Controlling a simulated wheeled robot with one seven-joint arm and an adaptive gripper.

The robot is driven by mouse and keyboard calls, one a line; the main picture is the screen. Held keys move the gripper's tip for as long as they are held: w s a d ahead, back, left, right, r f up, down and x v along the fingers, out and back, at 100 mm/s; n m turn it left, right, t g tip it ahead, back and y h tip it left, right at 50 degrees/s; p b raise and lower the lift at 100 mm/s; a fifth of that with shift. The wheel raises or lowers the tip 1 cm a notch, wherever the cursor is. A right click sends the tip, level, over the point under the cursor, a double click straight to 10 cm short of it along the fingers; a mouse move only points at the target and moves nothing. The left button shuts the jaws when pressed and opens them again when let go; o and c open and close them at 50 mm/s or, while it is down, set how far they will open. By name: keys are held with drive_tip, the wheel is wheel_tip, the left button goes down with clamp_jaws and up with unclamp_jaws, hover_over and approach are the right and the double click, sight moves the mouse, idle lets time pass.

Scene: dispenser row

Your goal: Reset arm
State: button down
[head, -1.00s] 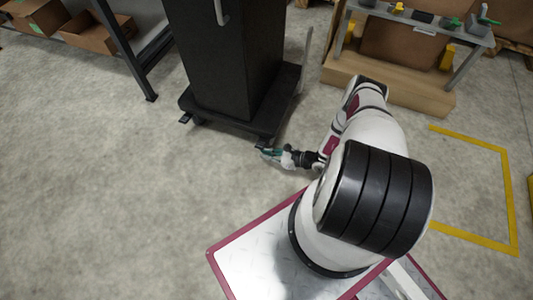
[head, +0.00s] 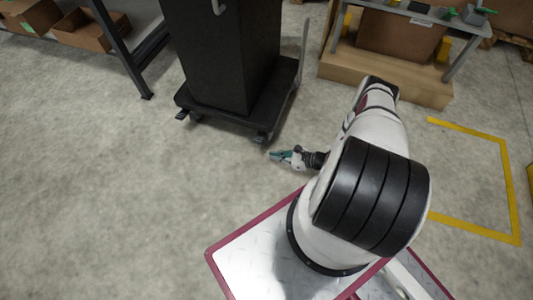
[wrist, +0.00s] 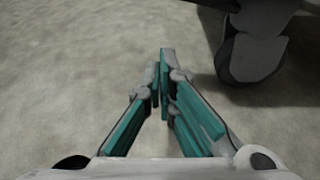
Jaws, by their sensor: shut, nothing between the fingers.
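My gripper (head: 277,154) is at the end of my white arm, in front of the black wheeled cabinet, over the bare floor. In the wrist view my gripper (wrist: 163,58) has its teal-lined fingers together at the tips, with nothing between them. A caster of the cabinet (wrist: 255,50) shows at the upper right of the wrist view, apart from the fingers.
The black cabinet (head: 222,50) stands on a wheeled base (head: 280,98) just beyond my gripper. A low wooden platform (head: 410,82) is at the back right. Shelving with cardboard boxes (head: 92,32) is at the upper left. The floor (head: 100,190) at left is clear.

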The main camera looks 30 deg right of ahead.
drive_tip(key=shift+p+v, duration=0.55)
drive_tip(key=shift+v, duration=1.95)
drive_tip(key=shift+d+f, duration=0.1)
drive_tip(key=shift+d, duration=0.05)
